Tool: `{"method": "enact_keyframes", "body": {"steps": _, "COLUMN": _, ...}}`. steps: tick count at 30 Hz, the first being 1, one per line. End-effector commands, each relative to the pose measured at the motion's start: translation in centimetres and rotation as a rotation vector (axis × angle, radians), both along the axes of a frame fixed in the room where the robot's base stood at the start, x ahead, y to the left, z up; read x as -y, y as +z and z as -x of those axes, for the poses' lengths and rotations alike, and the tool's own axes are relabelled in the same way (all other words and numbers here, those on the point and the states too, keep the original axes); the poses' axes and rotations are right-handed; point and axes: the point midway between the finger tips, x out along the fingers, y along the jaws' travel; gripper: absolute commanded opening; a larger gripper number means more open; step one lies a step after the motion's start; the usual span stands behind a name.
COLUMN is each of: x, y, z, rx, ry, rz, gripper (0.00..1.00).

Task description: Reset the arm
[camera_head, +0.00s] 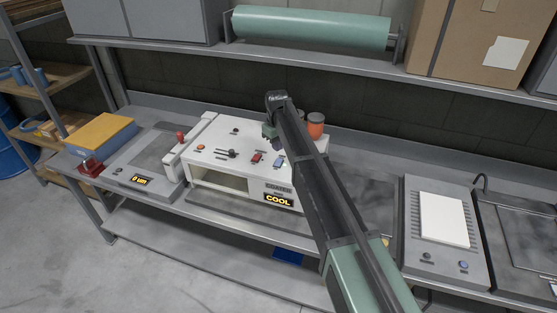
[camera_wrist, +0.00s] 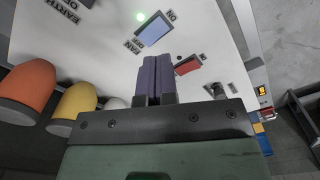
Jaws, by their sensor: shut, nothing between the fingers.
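My arm reaches over the workbench, and my gripper (camera_wrist: 155,60) is shut and empty in the wrist view, its two dark purple fingers side by side. It points at the top panel of the white machine (camera_head: 225,155), close to a blue rocker switch (camera_wrist: 155,30) and a red rocker switch (camera_wrist: 187,66). A green light glows beside the blue switch. In the head view my gripper is mostly hidden by my own arm, above the machine's right part. The machine's display (camera_head: 279,201) reads COOL.
An orange jar (camera_head: 316,127) stands behind the machine, near my arm. To the left are a grey unit with a display (camera_head: 143,180) and a yellow-topped blue block (camera_head: 101,132). A grey device with a white sheet (camera_head: 443,219) is right. A shelf with a green roll (camera_head: 310,27) overhangs the bench.

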Motion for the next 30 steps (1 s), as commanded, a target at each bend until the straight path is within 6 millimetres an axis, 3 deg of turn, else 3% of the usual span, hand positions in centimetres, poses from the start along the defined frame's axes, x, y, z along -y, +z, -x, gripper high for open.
{"method": "enact_keyframes", "body": {"steps": 8, "x": 0.1, "y": 0.0, "z": 0.2, "rx": 0.0, "ry": -0.059, "rz": 0.0, "gripper": 0.0}}
{"method": "enact_keyframes", "body": {"steps": 11, "x": 2.2, "y": -0.3, "z": 6.0, "rx": -0.001, "ry": -0.193, "rz": 0.001, "gripper": 0.0}}
{"method": "enact_keyframes", "body": {"steps": 18, "x": 15.1, "y": -4.9, "z": 25.1, "rx": 0.0, "ry": -0.579, "rz": 0.001, "gripper": 0.0}}
{"method": "enact_keyframes", "body": {"steps": 21, "x": 19.1, "y": -6.6, "z": 31.5, "rx": 0.0, "ry": -0.689, "rz": 0.001, "gripper": 0.0}}
{"method": "enact_keyframes", "body": {"steps": 25, "x": 22.2, "y": -8.1, "z": 35.9, "rx": 0.0, "ry": -0.756, "rz": 0.001, "gripper": 0.0}}
{"method": "enact_keyframes", "body": {"steps": 30, "x": 23.5, "y": -8.4, "z": 35.5, "rx": 0.0, "ry": -0.789, "rz": 0.001, "gripper": 0.0}}
